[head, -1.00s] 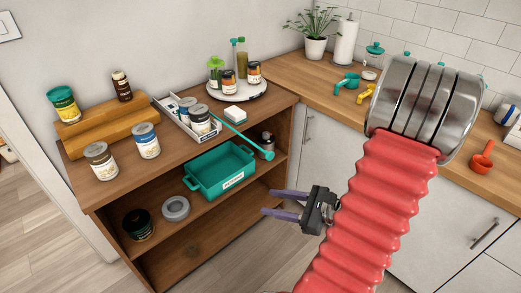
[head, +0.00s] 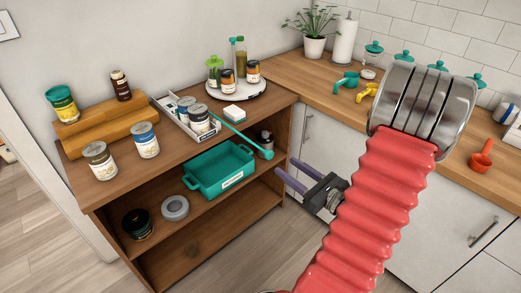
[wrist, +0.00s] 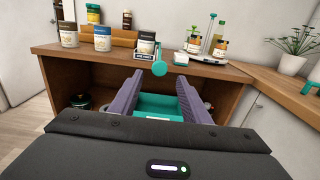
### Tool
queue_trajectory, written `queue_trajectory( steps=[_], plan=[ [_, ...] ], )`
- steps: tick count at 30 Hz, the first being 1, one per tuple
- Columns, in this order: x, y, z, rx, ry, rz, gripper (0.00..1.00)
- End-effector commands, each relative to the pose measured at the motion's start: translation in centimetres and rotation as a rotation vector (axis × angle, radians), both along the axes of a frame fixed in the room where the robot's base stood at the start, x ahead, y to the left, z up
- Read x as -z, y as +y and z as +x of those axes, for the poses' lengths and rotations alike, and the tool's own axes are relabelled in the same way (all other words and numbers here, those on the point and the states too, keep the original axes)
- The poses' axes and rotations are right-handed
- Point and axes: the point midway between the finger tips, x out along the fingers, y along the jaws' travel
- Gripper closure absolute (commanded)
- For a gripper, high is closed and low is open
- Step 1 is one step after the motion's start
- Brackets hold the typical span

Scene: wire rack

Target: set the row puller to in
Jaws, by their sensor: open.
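The row puller is a white tray (head: 178,126) on top of the wooden shelf, holding several jars in a row. Its thin teal rod (head: 237,133) runs forward to a round teal knob (head: 266,154), out past the shelf's front edge. In the wrist view the knob (wrist: 160,68) is near the middle, just above and between the purple fingertips. My gripper (head: 284,168) is open and empty, a little below and to the right of the knob in the head view. The fingers also show in the wrist view (wrist: 159,78). I cannot tell the exact gap to the knob.
A teal bin (head: 218,171) stands on the shelf below, with a dark jar (head: 137,223) and a grey ring (head: 175,208). A turntable (head: 240,92) with bottles and jars is behind the rod. A small white and teal block (head: 234,115) lies beside the rod. Counter cabinets (head: 340,150) stand right.

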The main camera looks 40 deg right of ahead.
Motion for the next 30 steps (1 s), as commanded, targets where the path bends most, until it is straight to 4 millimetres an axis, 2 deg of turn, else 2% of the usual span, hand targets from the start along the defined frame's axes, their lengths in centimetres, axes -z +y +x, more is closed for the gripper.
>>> queue_trajectory(
  steps=[14, 30],
  plan=[
    [0.0, 0.3, 4.8, -0.004, 0.000, 0.000, 0.57],
    [0.0, 0.4, 11.1, -0.004, 0.000, 0.000, 0.57]
  ],
)
